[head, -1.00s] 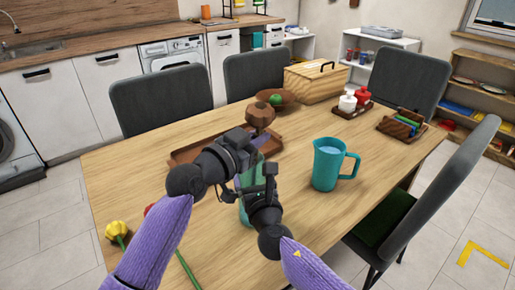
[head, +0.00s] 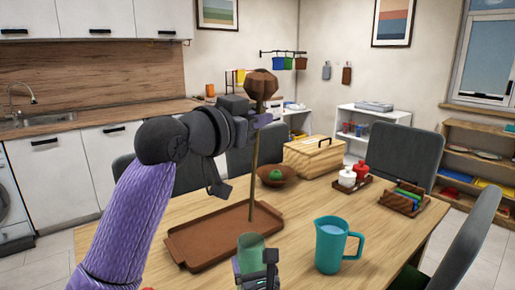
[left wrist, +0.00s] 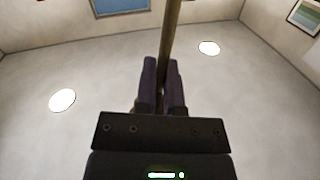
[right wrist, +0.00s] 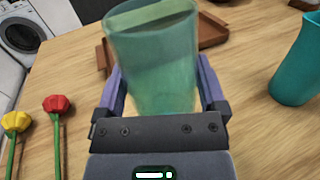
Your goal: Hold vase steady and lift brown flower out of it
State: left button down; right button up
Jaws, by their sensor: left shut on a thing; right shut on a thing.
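The brown flower (head: 261,84) is upright in the head view, its faceted head high above the table and its long stem hanging down. My left gripper (head: 262,120) is shut on its stem just below the head; the stem (left wrist: 171,45) also shows between the fingers in the left wrist view. The green translucent vase (head: 251,250) stands low at the front of the head view. My right gripper (right wrist: 160,95) is shut around the vase, which fills the space between its fingers in the right wrist view (right wrist: 155,60). The stem's lower end appears above the vase, outside it.
A brown tray (head: 205,245) lies behind the vase. A teal pitcher (head: 330,245) stands to the right. A red flower (right wrist: 56,104) and a yellow flower (right wrist: 15,122) lie on the table at the left. A bowl (head: 276,173) and a wooden box (head: 315,152) stand farther back.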

aim_at(248, 92)
pick_arm(q)
jog(key=shift+r, duration=2.25)
pick_arm(e)
jog(key=o, duration=1.1)
jog(key=shift+o, duration=0.2)
